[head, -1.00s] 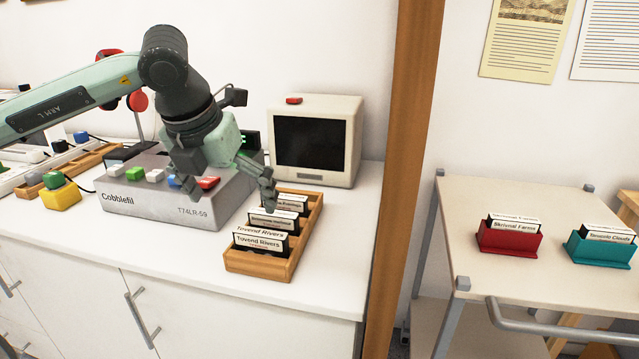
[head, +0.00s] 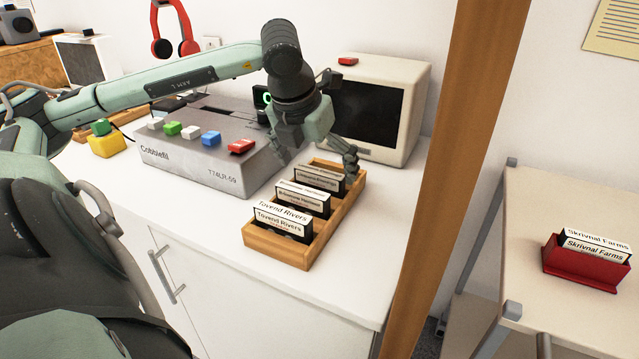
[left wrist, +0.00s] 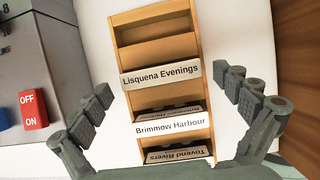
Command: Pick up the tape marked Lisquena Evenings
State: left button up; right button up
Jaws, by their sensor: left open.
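The tape marked Lisquena Evenings (left wrist: 161,76) stands in a wooden rack, its white label readable in the left wrist view. In the head view it is the rearmost tape (head: 320,178), its label too small to read surely. My left gripper (head: 318,162) is over the rear of the rack. In the left wrist view its two fingers (left wrist: 165,112) are spread wide on either side of the rack, with nothing between them gripped. My right gripper is not in view.
The wooden rack (head: 277,246) also holds tapes marked Brimmow Harbour (left wrist: 171,125) and Tovend Rivers (left wrist: 176,154). A grey Cobblefil machine (head: 190,172) stands left of it, a monitor (head: 405,72) behind. A wooden post (head: 455,150) rises to the right. A red holder (head: 580,268) sits on a cart.

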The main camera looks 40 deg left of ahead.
pick_arm(q)
jog(key=shift+w+f, duration=0.15)
jog(key=shift+f, duration=0.1)
jog(key=c, duration=1.1)
jog(key=shift+r, duration=0.15)
